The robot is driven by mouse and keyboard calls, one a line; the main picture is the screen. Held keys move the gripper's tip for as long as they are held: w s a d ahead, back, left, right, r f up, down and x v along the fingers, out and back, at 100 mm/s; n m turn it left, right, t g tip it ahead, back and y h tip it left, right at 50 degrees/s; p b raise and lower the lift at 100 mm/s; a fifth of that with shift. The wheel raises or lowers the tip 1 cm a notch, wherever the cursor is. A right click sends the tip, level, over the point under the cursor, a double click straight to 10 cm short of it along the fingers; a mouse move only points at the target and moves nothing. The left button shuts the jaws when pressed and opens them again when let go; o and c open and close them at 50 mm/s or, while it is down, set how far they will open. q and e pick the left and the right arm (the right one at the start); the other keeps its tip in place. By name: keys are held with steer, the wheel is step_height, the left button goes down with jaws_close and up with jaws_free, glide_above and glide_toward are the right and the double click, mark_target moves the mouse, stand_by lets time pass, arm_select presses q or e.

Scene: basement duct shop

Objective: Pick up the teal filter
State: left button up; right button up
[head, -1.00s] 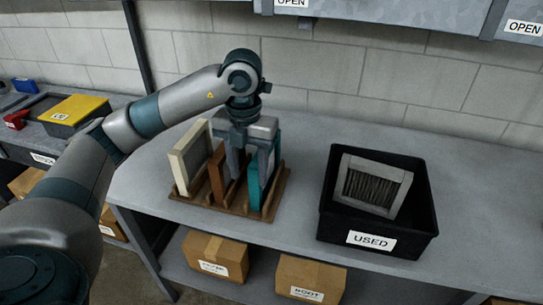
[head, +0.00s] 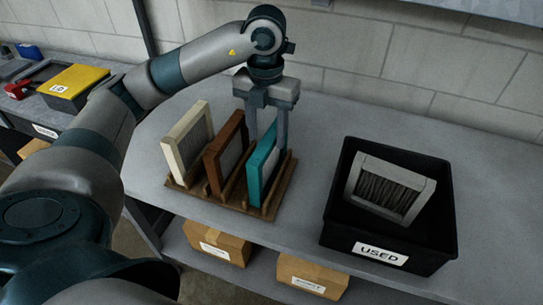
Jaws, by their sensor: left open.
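The teal filter (head: 262,172) stands upright in the right slot of a brown wooden rack (head: 232,204) on the grey bench. My left gripper (head: 268,140) points down at the filter's upper rear part. One finger is on each side of it as seen here, and the jaws are open. I cannot tell whether the fingers touch the filter. A brown-framed filter (head: 226,156) stands in the middle slot and a cream-framed filter (head: 188,139) in the left slot. My right gripper is not in view.
A black bin (head: 440,228) labelled USED, holding a grey-framed dirty filter (head: 388,190), stands to the right. Bare bench lies between rack and bin. Cardboard boxes (head: 216,243) sit on the shelf below. A yellow-lidded box (head: 73,82) is at the left.

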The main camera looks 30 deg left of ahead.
mark_target(269, 162)
arm_select(q)
steer(key=shift+s, duration=0.1)
steer(key=shift+f, duration=1.1)
steer(key=shift+d+f+p, duration=0.15)
steer(key=shift+f+p, duration=0.35)
steer(key=shift+f, duration=0.2)
steer(key=shift+d+f+p, duration=0.15)
steer(key=shift+f+p, duration=0.3)
steer(key=shift+f, duration=0.25)
steer(key=shift+f+p, duration=0.3)
steer(key=shift+f, duration=0.9)
jaws_close()
